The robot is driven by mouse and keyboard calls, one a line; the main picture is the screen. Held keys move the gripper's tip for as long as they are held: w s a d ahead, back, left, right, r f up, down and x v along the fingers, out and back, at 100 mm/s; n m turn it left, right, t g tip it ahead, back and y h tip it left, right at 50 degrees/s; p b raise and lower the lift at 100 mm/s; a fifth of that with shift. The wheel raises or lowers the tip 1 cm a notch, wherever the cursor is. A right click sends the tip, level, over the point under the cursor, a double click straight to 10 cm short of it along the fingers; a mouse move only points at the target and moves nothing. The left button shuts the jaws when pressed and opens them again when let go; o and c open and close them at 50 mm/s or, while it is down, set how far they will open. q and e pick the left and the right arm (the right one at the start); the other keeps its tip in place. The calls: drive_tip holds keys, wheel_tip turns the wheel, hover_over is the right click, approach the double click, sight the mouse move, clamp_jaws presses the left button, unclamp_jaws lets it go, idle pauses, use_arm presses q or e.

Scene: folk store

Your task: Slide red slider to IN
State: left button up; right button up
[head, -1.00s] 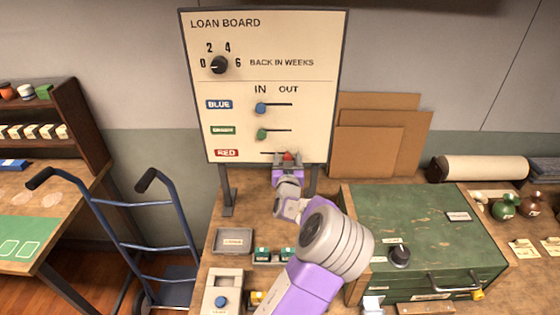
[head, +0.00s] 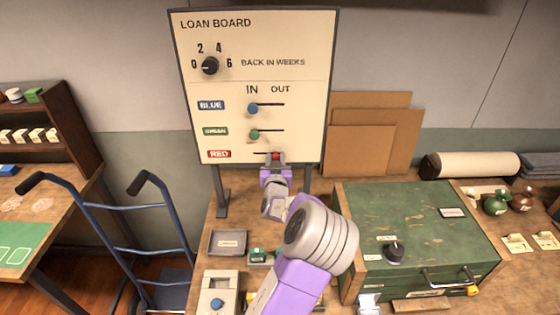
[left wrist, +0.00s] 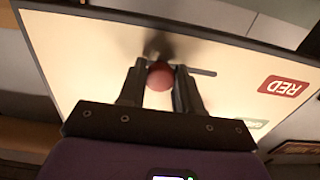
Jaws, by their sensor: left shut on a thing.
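The white loan board (head: 290,75) stands upright with IN and OUT above three slots. The red slider's knob (head: 275,156) is in the lowest slot, beside the RED label (head: 219,154). It sits nearer below OUT than IN. My left gripper (head: 274,162) is shut on this knob, coming from below and in front. In the left wrist view the red knob (left wrist: 160,76) is between the two fingers (left wrist: 158,88), and bare slot (left wrist: 200,72) runs from it towards the RED label (left wrist: 283,86). The fingers hide part of the slot. My right gripper is not in view.
The blue slider (head: 253,109) and green slider (head: 254,134) sit under IN, above the red slot. A black dial (head: 210,65) is higher up. A grey tray (head: 228,242) and green case (head: 415,225) are on the bench below. A blue hand truck (head: 130,225) stands left.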

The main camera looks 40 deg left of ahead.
sight(258, 153)
use_arm(q)
drive_tip(key=shift+s+a+b, duration=0.25)
drive_tip(key=shift+s+a, duration=0.8)
drive_tip(key=shift+a, duration=0.15)
drive_tip(key=shift+s+a+b, duration=0.2)
drive_tip(key=shift+s+a, duration=0.8)
drive_tip(key=shift+a, duration=0.2)
drive_tip(key=o, duration=0.9)
drive_tip(key=shift+w, duration=0.1)
drive_tip(key=shift+o, duration=0.2)
drive_tip(key=shift+d, duration=0.1)
drive_tip(key=p+v, duration=0.2)
drive_tip(key=v, duration=0.7)
drive_tip(key=shift+r, duration=0.1)
